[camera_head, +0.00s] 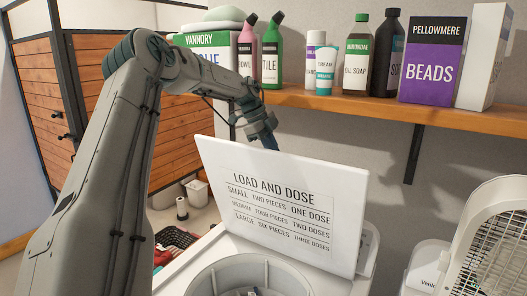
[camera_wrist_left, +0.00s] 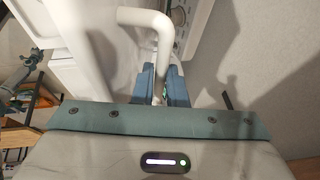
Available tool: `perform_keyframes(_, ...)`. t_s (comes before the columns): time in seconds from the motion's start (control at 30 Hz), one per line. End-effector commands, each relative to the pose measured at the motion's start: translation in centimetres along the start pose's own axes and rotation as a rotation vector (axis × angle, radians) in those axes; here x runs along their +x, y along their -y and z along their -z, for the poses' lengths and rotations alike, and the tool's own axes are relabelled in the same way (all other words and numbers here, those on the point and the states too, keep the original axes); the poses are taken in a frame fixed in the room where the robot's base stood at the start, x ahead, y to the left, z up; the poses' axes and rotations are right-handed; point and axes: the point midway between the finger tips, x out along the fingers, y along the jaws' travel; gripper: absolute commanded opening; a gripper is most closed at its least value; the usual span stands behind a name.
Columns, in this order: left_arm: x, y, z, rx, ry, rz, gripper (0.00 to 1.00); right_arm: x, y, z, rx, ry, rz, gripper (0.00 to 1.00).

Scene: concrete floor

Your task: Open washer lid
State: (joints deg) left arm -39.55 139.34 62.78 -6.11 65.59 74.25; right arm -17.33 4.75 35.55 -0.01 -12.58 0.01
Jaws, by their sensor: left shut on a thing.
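The washer lid (camera_head: 310,185) is a white panel with printed loading and dosing text, and it stands raised and tilted back. Below it, the round washer opening (camera_head: 205,284) is uncovered and some small items show inside. My left gripper (camera_wrist_left: 161,88) is shut on a white bent handle bar (camera_wrist_left: 148,17) in the left wrist view. In the head view my left arm reaches over to the lid's back edge, and its fingertips are hidden behind the lid. My right gripper is in neither view.
A wooden shelf (camera_head: 330,106) with bottles and boxes runs along the wall above the lid. A white fan (camera_head: 490,240) stands at the right. A dark basket (camera_head: 178,238) is on the floor at the left.

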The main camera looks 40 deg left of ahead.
Motion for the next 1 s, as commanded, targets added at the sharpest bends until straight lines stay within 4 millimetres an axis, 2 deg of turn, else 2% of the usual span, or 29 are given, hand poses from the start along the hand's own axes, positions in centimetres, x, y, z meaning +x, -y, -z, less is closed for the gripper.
perform_keyframes(0.1, 0.5, 1.2, -0.2, -0.003, 0.005, -0.007, 0.00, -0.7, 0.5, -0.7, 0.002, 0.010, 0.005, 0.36)
perform_keyframes(0.3, 0.8, 2.5, -0.1, 0.003, 0.001, -0.008, 0.00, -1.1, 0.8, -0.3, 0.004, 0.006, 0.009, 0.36)
perform_keyframes(0.8, 1.0, 2.8, 0.0, 0.006, -0.002, -0.010, 0.00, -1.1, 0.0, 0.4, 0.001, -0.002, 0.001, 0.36)
perform_keyframes(0.83, 1.0, 2.8, 0.0, 0.006, -0.002, -0.011, 0.15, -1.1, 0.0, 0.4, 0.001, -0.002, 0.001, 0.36)
perform_keyframes(0.9, 1.0, 2.8, 0.0, 0.006, -0.002, -0.010, 0.29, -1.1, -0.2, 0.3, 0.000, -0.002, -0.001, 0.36)
perform_keyframes(0.93, 0.9, 2.8, 0.0, 0.006, -0.002, -0.009, 0.33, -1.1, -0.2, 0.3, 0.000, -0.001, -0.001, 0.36)
perform_keyframes(1.0, 0.8, 2.9, 0.1, 0.007, -0.002, -0.007, 0.33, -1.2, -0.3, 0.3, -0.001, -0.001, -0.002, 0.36)
